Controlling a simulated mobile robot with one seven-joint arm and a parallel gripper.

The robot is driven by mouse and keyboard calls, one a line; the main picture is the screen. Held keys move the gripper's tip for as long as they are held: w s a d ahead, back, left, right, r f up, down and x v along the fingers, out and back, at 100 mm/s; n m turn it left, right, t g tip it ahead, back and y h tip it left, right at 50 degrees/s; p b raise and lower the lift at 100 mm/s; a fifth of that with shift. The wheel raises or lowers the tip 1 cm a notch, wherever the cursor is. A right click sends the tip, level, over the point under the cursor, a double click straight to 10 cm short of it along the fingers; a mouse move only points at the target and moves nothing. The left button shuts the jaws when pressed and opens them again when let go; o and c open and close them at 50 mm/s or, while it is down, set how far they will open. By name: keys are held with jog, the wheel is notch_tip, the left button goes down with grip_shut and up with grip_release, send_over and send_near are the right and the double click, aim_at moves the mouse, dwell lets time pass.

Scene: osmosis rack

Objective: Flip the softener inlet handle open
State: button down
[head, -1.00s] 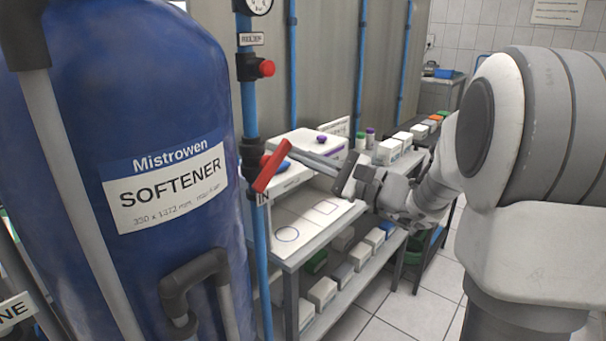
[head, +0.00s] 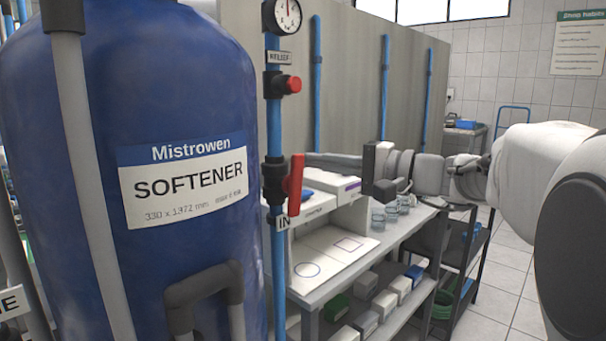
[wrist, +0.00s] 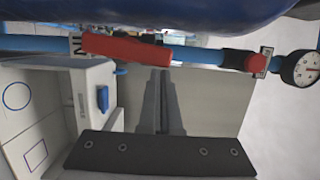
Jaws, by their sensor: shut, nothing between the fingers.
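The softener inlet handle is a red lever (head: 294,185) on the dark valve (head: 274,183) of the blue pipe, just above the IN label (head: 284,222). It stands nearly upright, in line with the pipe. In the wrist view the red lever (wrist: 125,50) lies along the blue pipe. My gripper (head: 310,158) is shut and empty, coming from the right with its fingertips close to the lever's upper end. In the wrist view the closed fingers (wrist: 161,72) end by one end of the lever; I cannot tell whether they touch it.
The blue softener tank (head: 150,80) fills the left. A red relief knob (head: 294,85) and a gauge (head: 282,16) sit higher on the pipe. A bench (head: 345,262) with boxes and beakers stands behind, below my gripper. Tiled floor (head: 490,290) is clear at right.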

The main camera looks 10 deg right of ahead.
jog(key=shift+s+a+n, duration=0.1)
jog(key=shift+a+n, duration=0.05)
jog(key=shift+n, duration=0.15)
dwell(0.5)
